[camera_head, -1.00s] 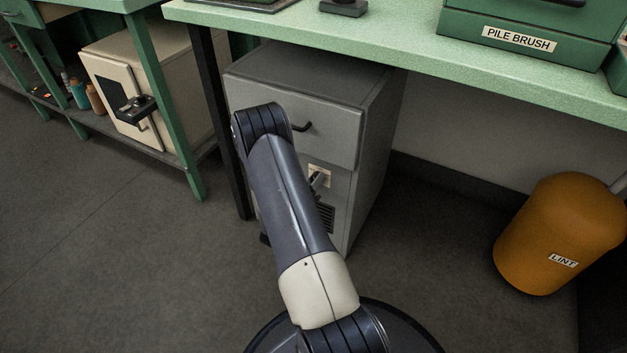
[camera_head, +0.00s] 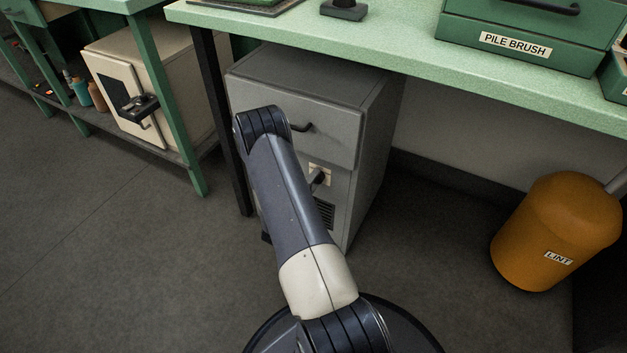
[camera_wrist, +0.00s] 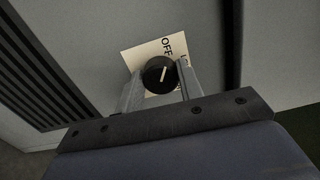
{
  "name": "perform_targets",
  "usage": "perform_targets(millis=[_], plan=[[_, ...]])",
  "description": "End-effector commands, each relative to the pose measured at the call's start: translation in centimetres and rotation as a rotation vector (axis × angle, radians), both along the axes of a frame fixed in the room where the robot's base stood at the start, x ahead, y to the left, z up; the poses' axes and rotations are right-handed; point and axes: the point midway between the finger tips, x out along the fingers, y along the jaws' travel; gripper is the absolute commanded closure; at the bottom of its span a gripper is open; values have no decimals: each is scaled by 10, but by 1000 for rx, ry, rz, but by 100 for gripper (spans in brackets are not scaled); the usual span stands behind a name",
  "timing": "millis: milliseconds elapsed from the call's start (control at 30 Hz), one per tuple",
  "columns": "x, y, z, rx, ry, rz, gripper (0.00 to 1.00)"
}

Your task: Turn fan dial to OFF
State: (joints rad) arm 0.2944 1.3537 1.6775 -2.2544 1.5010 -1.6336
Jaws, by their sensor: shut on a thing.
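The fan dial (camera_wrist: 159,74) is a round black knob with a pale pointer line, on the front of a grey cabinet (camera_head: 372,125). In the wrist view, my gripper (camera_wrist: 160,82) has one finger on each side of the dial and is shut on it. The pointer line leans slightly right of the picture's up direction, near the OFF lettering. A cream label plate (camera_wrist: 143,56) behind the dial reads OFF; another marking to its right is mostly hidden by a finger. In the head view, my arm covers part of the cabinet front, and the dial itself is hard to make out.
A dark vent grille (camera_wrist: 45,75) lies left of the dial. The cabinet has a drawer handle (camera_head: 302,128) above. A green worktop (camera_head: 400,50) overhangs it. An orange LINT bin (camera_head: 555,230) stands at right. Open floor lies at left.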

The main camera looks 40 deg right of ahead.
Motion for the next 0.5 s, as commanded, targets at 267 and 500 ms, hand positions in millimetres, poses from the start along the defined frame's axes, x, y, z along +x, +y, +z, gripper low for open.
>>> perform_targets(millis=[267,500], plan=[[0,1,-1,-13,38,1,87],[0,1,-1,-14,39,1,87]])
